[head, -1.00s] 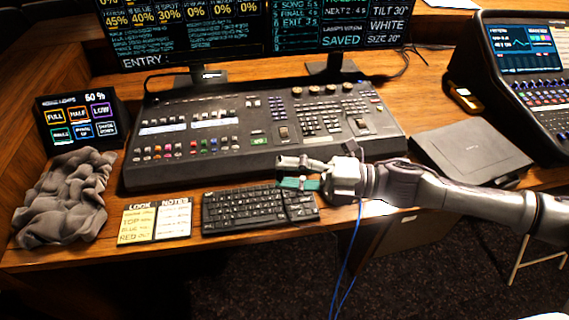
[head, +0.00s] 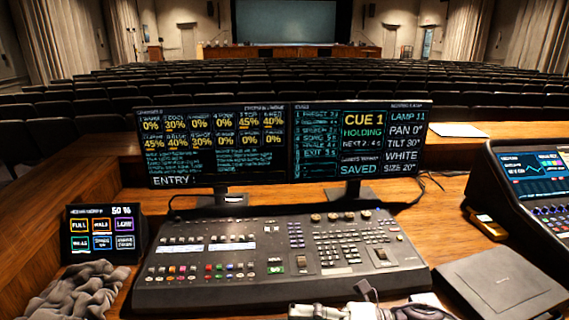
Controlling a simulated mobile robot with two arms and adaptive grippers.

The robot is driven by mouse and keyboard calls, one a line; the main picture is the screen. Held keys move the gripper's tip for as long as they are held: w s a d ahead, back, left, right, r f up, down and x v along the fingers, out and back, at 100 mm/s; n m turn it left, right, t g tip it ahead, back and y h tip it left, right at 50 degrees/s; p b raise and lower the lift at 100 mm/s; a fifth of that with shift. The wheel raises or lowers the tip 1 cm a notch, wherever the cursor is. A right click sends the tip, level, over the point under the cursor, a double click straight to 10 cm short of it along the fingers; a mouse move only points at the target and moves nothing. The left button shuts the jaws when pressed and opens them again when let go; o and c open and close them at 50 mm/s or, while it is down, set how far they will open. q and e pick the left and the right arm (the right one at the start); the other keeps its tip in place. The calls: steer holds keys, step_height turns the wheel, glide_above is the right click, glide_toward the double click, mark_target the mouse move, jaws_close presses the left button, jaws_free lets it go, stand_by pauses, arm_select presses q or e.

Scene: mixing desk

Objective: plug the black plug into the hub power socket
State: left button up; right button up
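I cannot make out the black plug or the hub power socket in the head view. Part of my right gripper (head: 312,312) shows at the bottom edge, just in front of the lighting console (head: 215,293). The frame cuts off most of it, so its fingers and anything between them cannot be judged. A small dark piece (head: 367,290) stands up beside it; I cannot tell what it is. My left gripper is out of view.
Two monitors (head: 213,145) stand behind the console. A touch panel (head: 102,234) and grey cloth (head: 75,292) are at left. At right are a flat dark box (head: 503,281), a small yellow-and-black device (head: 487,225) and a second console (head: 540,200). Seat rows lie beyond.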

steer(key=s+a+f+m+t, duration=0.1)
steer(key=a+f+m+t, duration=0.15)
steer(key=a+t, duration=0.2)
steer(key=w+d+r+m+t+h, duration=0.1)
steer(key=w+d+m+t+h, duration=0.1)
steer(key=d+m+t+h, duration=1.4)
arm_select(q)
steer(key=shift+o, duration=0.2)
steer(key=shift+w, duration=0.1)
arm_select(e)
steer(key=s+a+r+n+g+y, duration=0.3)
steer(key=a+r+n+g+y, duration=0.4)
steer(key=a+n+g+y, duration=0.2)
steer(key=shift+s+a+n+y, duration=0.2)
steer(key=shift+s+n+y, duration=0.2)
steer(key=shift+n+y, duration=0.35)
